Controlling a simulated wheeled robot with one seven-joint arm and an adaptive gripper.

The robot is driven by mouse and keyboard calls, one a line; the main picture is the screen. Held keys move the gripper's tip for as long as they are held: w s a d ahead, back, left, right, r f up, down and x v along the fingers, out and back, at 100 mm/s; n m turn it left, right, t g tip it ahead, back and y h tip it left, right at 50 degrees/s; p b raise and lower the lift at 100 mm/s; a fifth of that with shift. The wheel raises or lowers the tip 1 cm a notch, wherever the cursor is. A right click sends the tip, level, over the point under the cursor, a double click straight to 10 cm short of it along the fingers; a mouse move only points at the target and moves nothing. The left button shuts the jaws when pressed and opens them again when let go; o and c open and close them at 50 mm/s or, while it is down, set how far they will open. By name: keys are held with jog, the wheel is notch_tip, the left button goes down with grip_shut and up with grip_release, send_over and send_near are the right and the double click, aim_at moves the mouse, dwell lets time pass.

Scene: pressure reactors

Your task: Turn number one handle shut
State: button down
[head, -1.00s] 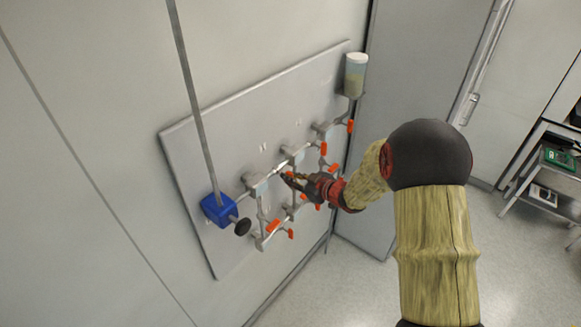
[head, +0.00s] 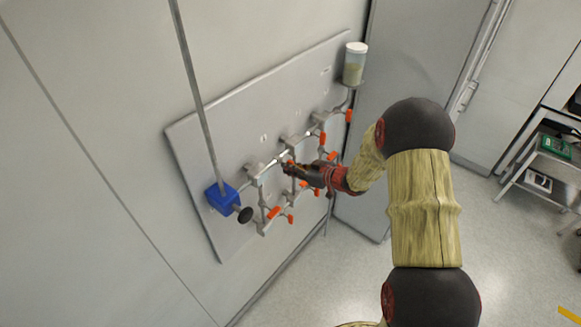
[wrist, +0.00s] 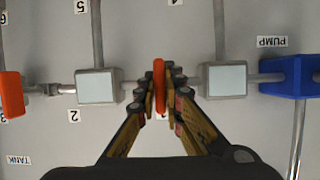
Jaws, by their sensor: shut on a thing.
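The number one handle is an orange lever (wrist: 159,84) on the horizontal pipe between two square-faced blocks in the wrist view. It stands crosswise to that pipe. My gripper (wrist: 160,97) is shut on it, with a finger on each side. A label behind the fingers is mostly hidden. In the head view my gripper (head: 289,168) is at the upper row of the pipework, and it largely hides the handle there.
The pipework is on a grey wall panel (head: 225,130). The blue pump (head: 222,198) is at its left, a capped container (head: 354,65) at its upper right. Other orange handles (head: 274,212) are close below my gripper; another (wrist: 11,95) is left in the wrist view.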

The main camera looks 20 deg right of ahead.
jog(key=shift+f, duration=0.1)
jog(key=c, duration=1.9)
grip_release()
jog(key=v, duration=1.2)
jog(key=shift+d, duration=0.1)
